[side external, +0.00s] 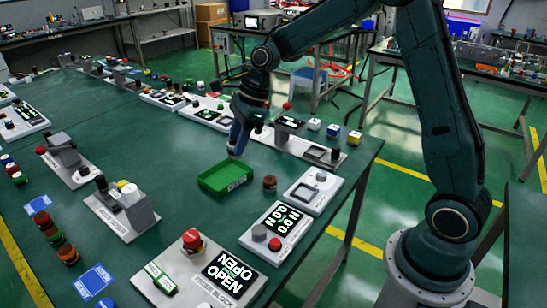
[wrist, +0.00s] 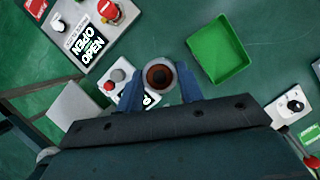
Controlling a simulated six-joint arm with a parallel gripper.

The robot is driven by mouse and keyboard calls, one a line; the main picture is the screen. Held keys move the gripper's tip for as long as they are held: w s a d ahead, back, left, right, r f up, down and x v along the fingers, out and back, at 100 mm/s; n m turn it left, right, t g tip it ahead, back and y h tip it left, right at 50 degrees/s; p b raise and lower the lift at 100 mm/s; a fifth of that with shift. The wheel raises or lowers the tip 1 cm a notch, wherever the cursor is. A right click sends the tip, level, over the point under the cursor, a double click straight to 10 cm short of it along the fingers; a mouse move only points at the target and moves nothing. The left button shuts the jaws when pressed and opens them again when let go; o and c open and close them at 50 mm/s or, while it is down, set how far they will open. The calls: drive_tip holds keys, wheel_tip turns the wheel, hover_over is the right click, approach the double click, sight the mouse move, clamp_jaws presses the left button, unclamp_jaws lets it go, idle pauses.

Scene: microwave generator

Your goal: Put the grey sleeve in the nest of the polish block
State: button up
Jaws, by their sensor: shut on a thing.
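My gripper (side external: 236,150) is above the table near the green tray in the side view. In the wrist view its blue fingers (wrist: 158,90) are shut on the grey sleeve (wrist: 147,69), a pale ring seen end-on between them. Brown and black show inside the ring; I cannot tell whether that is its bore or something below it. In the side view the sleeve is too small to make out. The front station (side external: 205,278) has a red button and an "OPEN" display, but its label is too blurred to confirm as the polish block. I cannot identify the nest.
The green tray (side external: 207,182) lies on the table below my gripper, and also shows in the wrist view (wrist: 217,62). A brown round part (side external: 270,183) stands right of it. A display station (side external: 278,232) is nearby. Open table lies left of the tray.

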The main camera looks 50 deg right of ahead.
drive_tip(key=shift+r, duration=0.8)
drive_tip(key=shift+s+d, duration=0.2)
drive_tip(key=shift+d, duration=0.25)
drive_tip(key=s+d+r, duration=0.1)
drive_tip(key=s+d, duration=0.4)
drive_tip(key=d, duration=0.2)
drive_tip(key=r, duration=0.2)
hover_over(302, 195)
drive_tip(key=d, duration=0.1)
drive_tip(key=shift+n, duration=0.3)
drive_tip(key=f, duration=1.6)
drive_tip(key=shift+s+d+f, duration=0.15)
drive_tip(key=shift+s+f, duration=0.15)
drive_tip(key=shift+f, duration=0.1)
drive_tip(key=shift+f, duration=0.1)
drive_tip(key=shift+f, duration=1.8)
drive_tip(key=shift+f, duration=0.35)
